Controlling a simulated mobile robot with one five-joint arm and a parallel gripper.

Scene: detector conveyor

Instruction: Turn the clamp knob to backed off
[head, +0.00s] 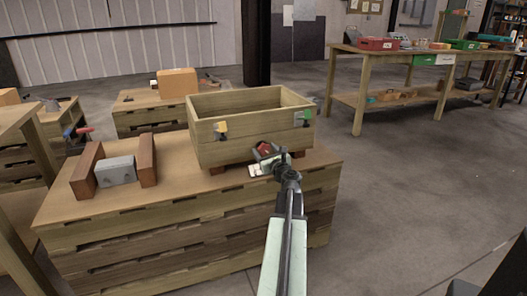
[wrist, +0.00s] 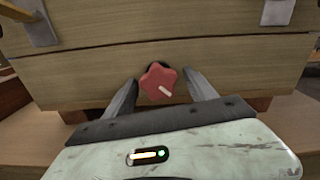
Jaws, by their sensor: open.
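The clamp knob (wrist: 157,84) is red and lobed like a star, with a short white mark slanting toward its lower right. It sits low on the front of a wooden crate (wrist: 90,75). My gripper (wrist: 161,79) is open, with one finger on each side of the knob. I cannot tell whether either finger touches it. In the head view, my gripper (head: 264,156) is at the lower front of the crate (head: 225,151), and the red knob (head: 264,148) shows only in part behind it.
The crate stands on small blocks on a wooden pallet-like table (head: 190,210). Two metal brackets (head: 221,129) are on its front. A grey block (head: 115,171) sits between two brown wooden blocks at left. A workbench (head: 400,58) stands at the back right. The floor at right is clear.

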